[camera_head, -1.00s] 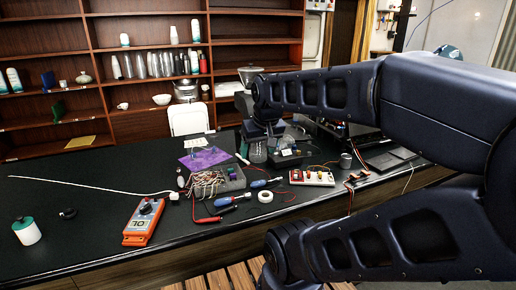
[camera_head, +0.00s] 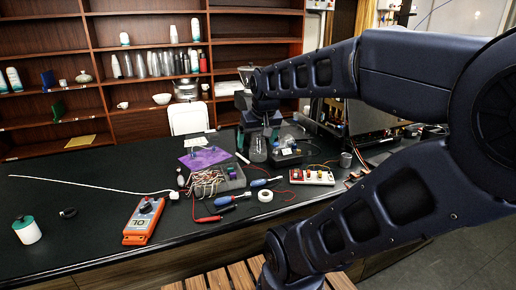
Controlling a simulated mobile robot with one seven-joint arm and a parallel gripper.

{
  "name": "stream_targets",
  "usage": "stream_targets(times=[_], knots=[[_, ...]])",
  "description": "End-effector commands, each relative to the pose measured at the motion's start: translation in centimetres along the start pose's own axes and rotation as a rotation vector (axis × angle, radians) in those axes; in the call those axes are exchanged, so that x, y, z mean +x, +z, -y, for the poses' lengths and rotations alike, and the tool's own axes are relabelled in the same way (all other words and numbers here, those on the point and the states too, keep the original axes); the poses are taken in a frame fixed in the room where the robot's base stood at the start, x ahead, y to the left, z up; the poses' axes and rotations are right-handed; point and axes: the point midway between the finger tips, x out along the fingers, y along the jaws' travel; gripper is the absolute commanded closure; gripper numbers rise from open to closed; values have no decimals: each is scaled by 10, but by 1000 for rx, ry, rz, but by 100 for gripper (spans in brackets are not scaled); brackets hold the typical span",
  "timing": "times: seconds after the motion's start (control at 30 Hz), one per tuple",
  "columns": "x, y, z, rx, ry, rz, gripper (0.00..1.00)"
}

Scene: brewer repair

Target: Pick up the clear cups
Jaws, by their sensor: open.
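My gripper (camera_head: 258,137) hangs over the far part of the black bench, its fingers open and pointing down. A clear, greyish cup-like object (camera_head: 258,151) stands on the bench right at the fingertips. It is small and partly covered, and I cannot tell whether the fingers touch it. More pale, see-through cups (camera_head: 153,64) stand in a row on the wooden shelf behind, far from my gripper.
Beside the gripper is a black box (camera_head: 287,157). Nearer lie a grey bin of wires (camera_head: 232,179), screwdrivers, a tape roll (camera_head: 265,196), an orange multimeter (camera_head: 143,220) and a switch board (camera_head: 312,177). A white chair (camera_head: 188,119) stands behind. The bench's left part is mostly clear.

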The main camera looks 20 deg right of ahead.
Motion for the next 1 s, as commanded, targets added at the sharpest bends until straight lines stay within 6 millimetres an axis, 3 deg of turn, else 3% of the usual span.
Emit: stream_targets(times=[0.1,0.47,1.0], knots=[[12,-35,-9,37,5,-7,14],[60,-134,-44,146,39,-49,14],[172,-258,-110,274,135,-120,14]])
